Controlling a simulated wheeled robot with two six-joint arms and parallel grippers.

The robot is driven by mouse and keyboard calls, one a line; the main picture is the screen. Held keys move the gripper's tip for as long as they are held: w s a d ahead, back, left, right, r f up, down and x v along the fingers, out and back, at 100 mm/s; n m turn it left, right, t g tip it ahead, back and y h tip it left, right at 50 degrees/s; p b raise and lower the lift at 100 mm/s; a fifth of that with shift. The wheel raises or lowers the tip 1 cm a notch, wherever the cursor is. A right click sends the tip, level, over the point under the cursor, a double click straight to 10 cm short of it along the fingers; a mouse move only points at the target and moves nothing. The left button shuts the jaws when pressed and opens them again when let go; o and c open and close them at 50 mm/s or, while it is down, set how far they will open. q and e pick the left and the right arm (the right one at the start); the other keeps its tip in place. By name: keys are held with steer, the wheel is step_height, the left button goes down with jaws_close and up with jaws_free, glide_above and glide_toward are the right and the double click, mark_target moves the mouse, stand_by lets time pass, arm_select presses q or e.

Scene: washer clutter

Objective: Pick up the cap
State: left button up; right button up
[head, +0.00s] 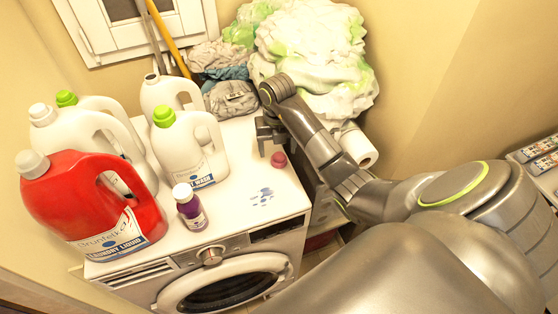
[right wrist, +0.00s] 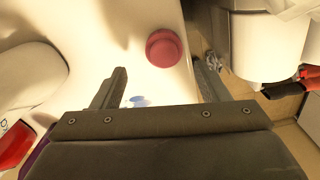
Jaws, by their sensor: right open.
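The cap (head: 278,159) is a small round dark-pink piece on the white washer top (head: 245,170), near its right edge. In the right wrist view the cap (right wrist: 165,48) lies just beyond the fingertips, between their lines. My right gripper (head: 270,146) is over the washer top just behind the cap, with its fingers apart and empty. In the right wrist view the gripper (right wrist: 159,68) shows both fingers spread, with bare white surface and a blue spill between them. No contact with the cap is visible. My left gripper is not in view.
Several detergent bottles stand at the left, including a red bottle (head: 85,195) and a green-capped bottle (head: 190,150). A small purple bottle (head: 190,208) is near the front edge. A blue spill (head: 262,196) lies right of it. Laundry (head: 315,55) and a paper roll (head: 357,146) are behind.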

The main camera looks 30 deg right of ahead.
mark_target(279, 156)
steer(key=f+b, duration=0.2)
steer(key=f, duration=0.1)
steer(key=shift+w+d+f, duration=0.1)
steer(key=shift+d, duration=0.3)
steer(key=shift+f+p, duration=0.35)
steer(key=shift+p, duration=0.05)
steer(key=shift+f, duration=0.4)
steer(key=c, duration=1)
steer(key=shift+r, duration=0.1)
steer(key=shift+c, duration=0.2)
